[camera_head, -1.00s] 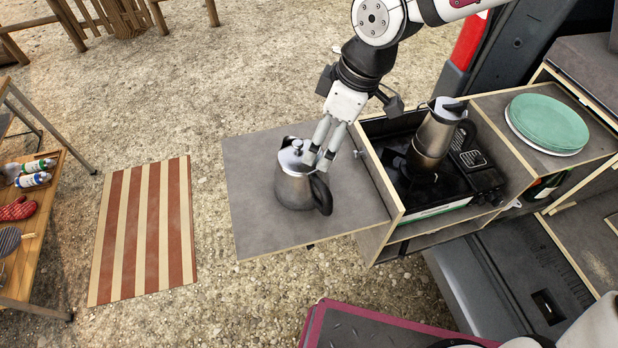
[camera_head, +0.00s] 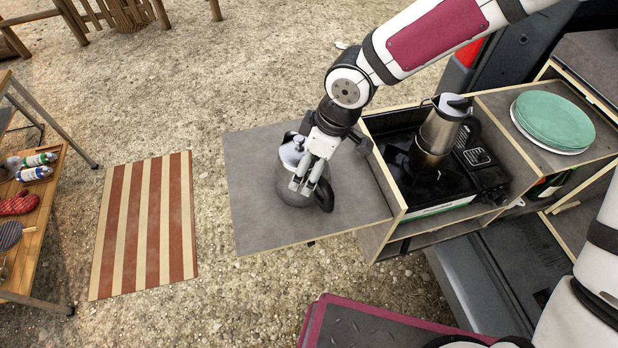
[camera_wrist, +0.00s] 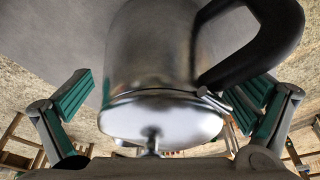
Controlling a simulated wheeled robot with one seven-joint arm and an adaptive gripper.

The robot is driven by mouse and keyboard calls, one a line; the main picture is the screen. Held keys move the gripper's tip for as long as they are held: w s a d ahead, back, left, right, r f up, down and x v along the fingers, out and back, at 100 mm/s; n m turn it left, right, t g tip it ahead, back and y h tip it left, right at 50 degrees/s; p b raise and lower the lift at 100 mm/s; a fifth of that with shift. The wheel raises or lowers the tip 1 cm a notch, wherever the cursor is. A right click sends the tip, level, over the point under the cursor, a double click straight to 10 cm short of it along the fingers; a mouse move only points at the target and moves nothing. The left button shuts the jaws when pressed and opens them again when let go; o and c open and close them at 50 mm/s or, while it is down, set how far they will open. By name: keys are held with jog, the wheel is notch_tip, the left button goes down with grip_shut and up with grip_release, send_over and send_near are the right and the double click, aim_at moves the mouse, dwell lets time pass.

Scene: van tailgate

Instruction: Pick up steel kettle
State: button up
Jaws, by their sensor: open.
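The steel kettle (camera_head: 287,189) with a black handle (camera_head: 324,195) stands upright on the grey pull-out board. My gripper (camera_head: 304,188) is lowered over it, in front of part of its lid and body in the head view. In the wrist view the kettle (camera_wrist: 150,60) fills the middle, its lid and knob toward the bottom edge and its black handle at upper right. My open gripper (camera_wrist: 160,102) has its two green-padded fingers on either side of the kettle. The left finger stands apart from it; the right finger is near the handle, and I cannot tell if they touch.
The grey board (camera_head: 252,160) has free room around the kettle. A steel moka pot (camera_head: 436,135) stands on the black stove (camera_head: 400,145) to the right. Green plates (camera_head: 553,120) lie farther right. A striped mat (camera_head: 143,225) lies on the ground at left, beside a wooden bench (camera_head: 40,235).

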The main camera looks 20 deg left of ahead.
jog(key=shift+c, duration=0.6)
jog(key=c, duration=1.2)
jog(key=shift+o, duration=0.2)
jog(key=shift+r, duration=0.1)
